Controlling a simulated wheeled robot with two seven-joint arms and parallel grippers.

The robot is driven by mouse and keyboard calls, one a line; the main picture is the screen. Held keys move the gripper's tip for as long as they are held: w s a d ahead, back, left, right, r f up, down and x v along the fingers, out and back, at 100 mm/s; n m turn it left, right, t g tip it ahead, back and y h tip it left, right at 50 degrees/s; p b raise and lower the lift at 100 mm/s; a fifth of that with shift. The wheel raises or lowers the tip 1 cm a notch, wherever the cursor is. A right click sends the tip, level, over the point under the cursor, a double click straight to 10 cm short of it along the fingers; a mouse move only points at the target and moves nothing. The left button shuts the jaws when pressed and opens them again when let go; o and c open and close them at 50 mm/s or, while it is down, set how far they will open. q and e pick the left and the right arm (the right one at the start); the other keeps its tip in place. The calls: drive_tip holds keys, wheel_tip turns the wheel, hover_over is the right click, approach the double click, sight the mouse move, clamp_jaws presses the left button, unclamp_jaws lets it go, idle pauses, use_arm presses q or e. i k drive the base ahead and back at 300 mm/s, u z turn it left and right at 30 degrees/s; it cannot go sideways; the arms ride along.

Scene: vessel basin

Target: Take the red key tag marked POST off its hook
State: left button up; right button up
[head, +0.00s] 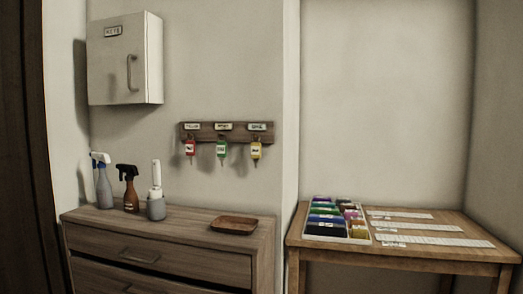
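The red key tag (190,147) hangs at the left end of a wooden hook rail (228,138) on the wall. A green tag (221,150) hangs in the middle and a yellow tag (256,151) at the right. Small labels sit above each hook, and the writing on labels and tags is too small to read. Neither of my grippers shows in the head view.
Below the rail stands a wooden dresser (160,230) with two spray bottles (104,184) (130,191), a white-topped item in a grey holder (156,199) and a brown tray (233,224). A white cabinet (125,60) hangs upper left. A table (400,255) at right holds a compartmented box (338,241).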

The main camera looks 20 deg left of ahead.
sight(191, 145)
drive_tip(key=z, duration=0.7)
drive_tip(key=i, duration=1.15)
drive_tip(key=u, duration=1.2)
